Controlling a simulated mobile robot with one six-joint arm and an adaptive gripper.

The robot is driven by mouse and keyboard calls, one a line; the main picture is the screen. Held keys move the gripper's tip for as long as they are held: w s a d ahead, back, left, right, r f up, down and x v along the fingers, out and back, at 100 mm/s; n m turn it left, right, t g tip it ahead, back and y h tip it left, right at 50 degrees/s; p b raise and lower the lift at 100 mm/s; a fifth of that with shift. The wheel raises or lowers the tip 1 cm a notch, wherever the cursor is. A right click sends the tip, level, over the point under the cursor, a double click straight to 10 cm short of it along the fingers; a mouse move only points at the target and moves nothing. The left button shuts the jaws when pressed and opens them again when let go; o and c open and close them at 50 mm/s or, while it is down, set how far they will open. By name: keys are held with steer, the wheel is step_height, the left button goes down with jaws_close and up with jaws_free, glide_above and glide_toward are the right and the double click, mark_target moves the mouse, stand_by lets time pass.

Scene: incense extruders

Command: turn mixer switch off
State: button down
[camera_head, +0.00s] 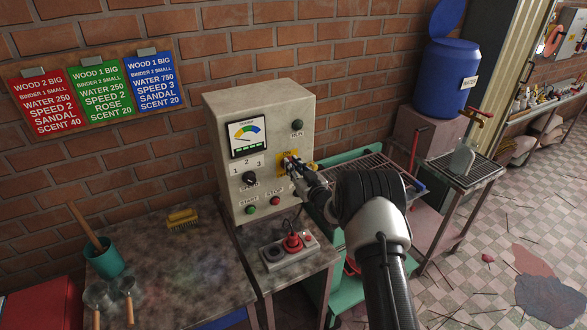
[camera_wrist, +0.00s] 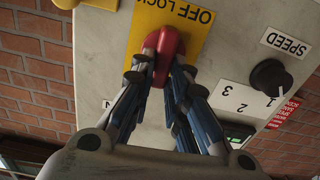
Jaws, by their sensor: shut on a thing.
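The beige control box (camera_head: 233,113) stands on the worktable against the brick wall. A yellow plate (camera_head: 282,158) sits on its front face, mostly covered by my gripper in the head view. In the wrist view, which is upside down, the yellow plate (camera_wrist: 150,22) reads "OFF LOCK" and carries a red switch handle (camera_wrist: 168,48). The handle stands close to upright in that picture. My gripper (camera_wrist: 160,62) has its fingers closed on both sides of the handle. My gripper also shows at the plate in the head view (camera_head: 289,162).
The box also has a gauge (camera_head: 247,135), a speed knob (camera_head: 250,178), a green start button (camera_head: 250,209) and a red stop button (camera_head: 275,201). A small panel with a red knob (camera_head: 292,243) lies below.

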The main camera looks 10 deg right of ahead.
steer(key=shift+s+a+f+n+b, duration=0.1)
steer(key=shift+a+f+n+b, duration=0.15)
steer(key=shift+n+b, duration=2.85)
steer(key=shift+s+a+f+n+b, duration=0.1)
steer(key=shift+a+f+n+b, duration=0.15)
steer(key=shift+n+b, duration=2.9)
steer(key=shift+s+a+f+n+b, duration=0.1)
steer(key=shift+a+f+n+b, duration=0.15)
steer(key=shift+n+b, duration=2.85)
steer(key=shift+m+b, duration=0.55)
steer(key=shift+b, duration=0.15)
steer(key=c, duration=1.6)
jaws_free()
steer(key=shift+o, duration=0.2)
steer(key=v, duration=1.2)
